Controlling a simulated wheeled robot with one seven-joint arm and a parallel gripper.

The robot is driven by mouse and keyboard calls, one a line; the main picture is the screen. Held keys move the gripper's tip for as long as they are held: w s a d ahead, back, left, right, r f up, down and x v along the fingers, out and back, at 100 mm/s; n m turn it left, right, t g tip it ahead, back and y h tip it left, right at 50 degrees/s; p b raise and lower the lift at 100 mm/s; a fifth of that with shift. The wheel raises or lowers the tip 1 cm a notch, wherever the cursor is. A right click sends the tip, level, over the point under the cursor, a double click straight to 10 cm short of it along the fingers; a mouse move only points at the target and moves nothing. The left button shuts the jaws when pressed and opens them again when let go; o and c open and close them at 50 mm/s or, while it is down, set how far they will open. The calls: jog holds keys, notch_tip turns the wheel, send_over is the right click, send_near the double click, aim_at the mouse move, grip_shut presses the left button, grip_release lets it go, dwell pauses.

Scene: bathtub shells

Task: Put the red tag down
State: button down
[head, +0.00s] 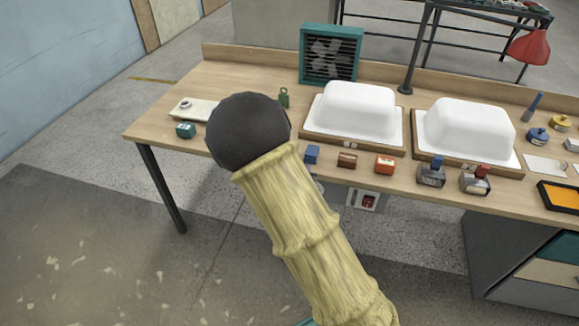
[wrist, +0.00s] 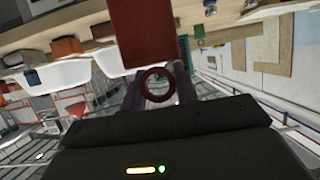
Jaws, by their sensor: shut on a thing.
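In the wrist view, a flat red tag (wrist: 142,35) with a ring at its near end fills the top middle. My gripper (wrist: 158,82) is shut on it, with a finger on each side of the ring. The tag is held in the air, and the bench shows beyond it. In the head view, my yellow-sleeved arm with its dark round end covers part of the bench's left front edge. The fingers and the red tag are hidden there.
Two white tub shells (head: 352,110) (head: 466,127) sit on wooden boards on the bench (head: 240,72). Several small blocks and clamps line the front edge. A pale plate (head: 194,109) lies left.

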jog(key=s+d+f+n+y, duration=0.1)
jog(key=s+d+f+y, duration=0.1)
jog(key=f, duration=0.5)
jog(key=s+d+f+n+y, duration=0.2)
jog(key=d+f, duration=0.3)
jog(key=f, duration=0.3)
jog(key=shift+s+d+n+t, duration=0.3)
jog(key=shift+s+t, duration=0.1)
jog(key=shift+s, duration=0.45)
jog(key=shift+a, duration=0.1)
